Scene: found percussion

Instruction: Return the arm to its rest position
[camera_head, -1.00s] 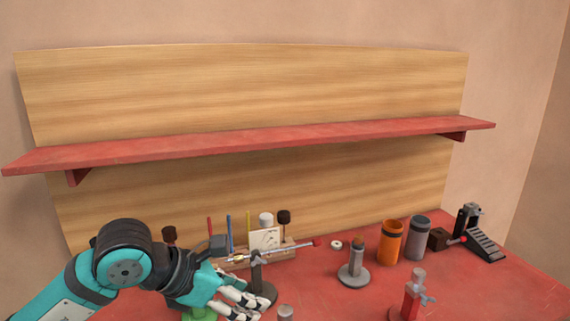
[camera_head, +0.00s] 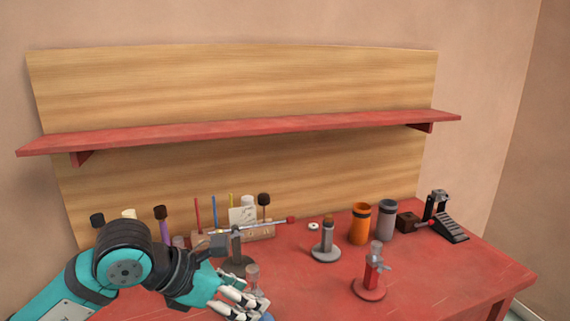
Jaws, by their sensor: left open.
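My left arm comes in from the lower left, and my left gripper (camera_head: 240,304) is over the front left part of the red table (camera_head: 430,285). Its fingers are apart and I see nothing held between them. A small clear-topped piece (camera_head: 253,275) stands just behind the fingers; I cannot tell whether they touch it. My right gripper is not in view.
An orange cup (camera_head: 360,224), a grey cup (camera_head: 386,220), a grey post on a round base (camera_head: 327,240), a red stand (camera_head: 371,275) and a black pedal (camera_head: 448,222) stand on the table. A red shelf (camera_head: 260,130) spans the wall above. The table's front right is clear.

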